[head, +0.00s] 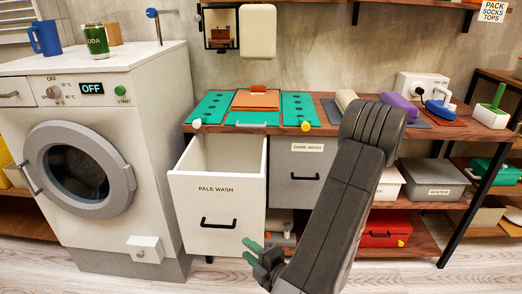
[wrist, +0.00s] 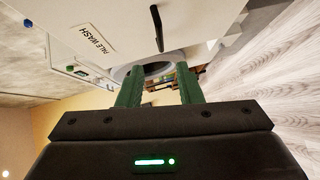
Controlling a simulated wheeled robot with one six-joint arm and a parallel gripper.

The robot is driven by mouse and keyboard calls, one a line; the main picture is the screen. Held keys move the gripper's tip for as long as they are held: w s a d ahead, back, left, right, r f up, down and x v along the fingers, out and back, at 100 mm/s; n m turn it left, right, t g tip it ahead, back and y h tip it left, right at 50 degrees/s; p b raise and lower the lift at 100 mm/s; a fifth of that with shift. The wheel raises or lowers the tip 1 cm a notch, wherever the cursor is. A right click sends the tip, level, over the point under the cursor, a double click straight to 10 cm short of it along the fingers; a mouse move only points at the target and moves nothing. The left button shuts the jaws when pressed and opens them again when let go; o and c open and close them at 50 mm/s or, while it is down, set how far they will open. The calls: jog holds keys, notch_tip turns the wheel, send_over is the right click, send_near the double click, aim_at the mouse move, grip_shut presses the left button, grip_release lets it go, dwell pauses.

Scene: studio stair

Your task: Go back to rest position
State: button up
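My gripper (head: 253,250) is low in front of the open "PALE WASH" drawer (head: 218,199), at its lower right in the head view. In the wrist view my gripper (wrist: 159,95) shows two green fingers standing apart with nothing between them. The drawer front with its label and dark handle (wrist: 156,27) shows at the top of the wrist view. My dark arm crosses the head view from the counter height down to the bottom and hides part of the "DARK WASH" drawer (head: 295,177) side.
The washing machine (head: 90,150) stands at the left, its round door shut. A shelf with a lidded box (head: 434,181) and a red box (head: 383,230) is at the right. The floor in front is clear.

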aim_at(221, 227)
jog(key=shift+b+x, duration=1.15)
jog(key=shift+x, duration=5.65)
